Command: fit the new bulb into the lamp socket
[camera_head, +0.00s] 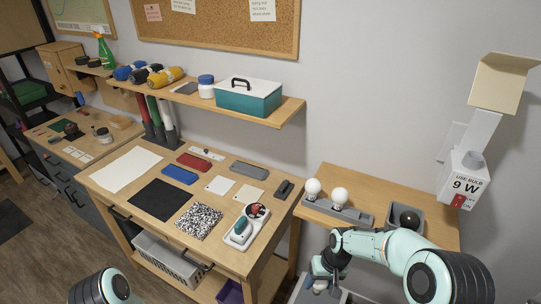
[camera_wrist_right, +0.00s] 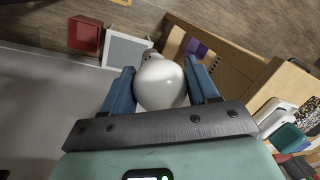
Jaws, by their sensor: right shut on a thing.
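My right gripper (camera_head: 322,280) is low at the bottom of the head view, below the front edge of the small right table. In the right wrist view its two blue fingers (camera_wrist_right: 161,88) are shut on a white bulb (camera_wrist_right: 160,82), its rounded glass between them and its base pointing away. The lamp (camera_head: 465,182) is on the wall at the right, labelled "USE BULB 9 W", with a grey round socket (camera_head: 472,160) on top and a cream shade (camera_head: 503,83) above. The gripper is well below and left of the lamp. My left gripper is out of view.
Two white bulbs (camera_head: 312,189) (camera_head: 339,197) stand in a grey holder (camera_head: 352,215) on the small table (camera_head: 375,185). A dark bulb (camera_head: 409,218) sits in a grey tray beside them. A workbench (camera_head: 120,205) with mats and tools stands left. The wrist view shows a red bin (camera_wrist_right: 86,36).

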